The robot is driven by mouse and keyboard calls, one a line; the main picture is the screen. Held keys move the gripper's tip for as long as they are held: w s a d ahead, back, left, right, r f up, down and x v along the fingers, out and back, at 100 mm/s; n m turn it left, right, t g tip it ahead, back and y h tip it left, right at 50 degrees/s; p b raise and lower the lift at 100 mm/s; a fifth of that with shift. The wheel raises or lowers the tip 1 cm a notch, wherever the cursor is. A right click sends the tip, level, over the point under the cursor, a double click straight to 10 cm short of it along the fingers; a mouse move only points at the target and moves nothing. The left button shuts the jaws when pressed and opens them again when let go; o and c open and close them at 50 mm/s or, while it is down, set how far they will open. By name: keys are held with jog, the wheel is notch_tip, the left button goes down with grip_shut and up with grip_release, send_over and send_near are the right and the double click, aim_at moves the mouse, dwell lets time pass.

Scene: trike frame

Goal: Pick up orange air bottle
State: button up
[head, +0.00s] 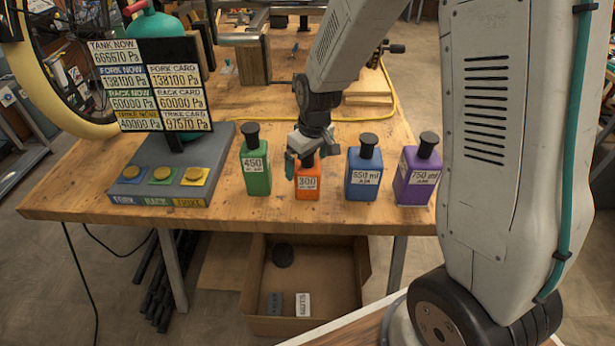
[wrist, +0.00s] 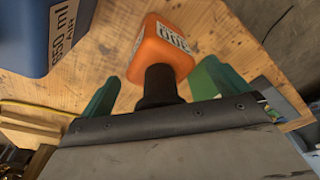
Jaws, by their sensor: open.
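The orange air bottle (head: 307,183), labelled 300, stands upright on the workbench between a green and a blue bottle. My gripper (head: 303,166) is over its top in the head view and hides its cap. In the wrist view the orange bottle (wrist: 163,50) shows with its black cap (wrist: 160,87) between the two green fingers of my gripper (wrist: 155,90). The fingers are apart, with gaps to the cap on both sides. The gripper is open and holds nothing.
The green bottle (head: 255,165) is close on the left, the blue bottle (head: 363,172) close on the right, and the purple bottle (head: 417,174) beyond it. A button panel (head: 140,188) with a display board (head: 155,90) stands at left. An open box (head: 262,325) is under the bench.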

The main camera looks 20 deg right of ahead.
jog(key=c, duration=1.4)
jog(key=shift+r, duration=0.1)
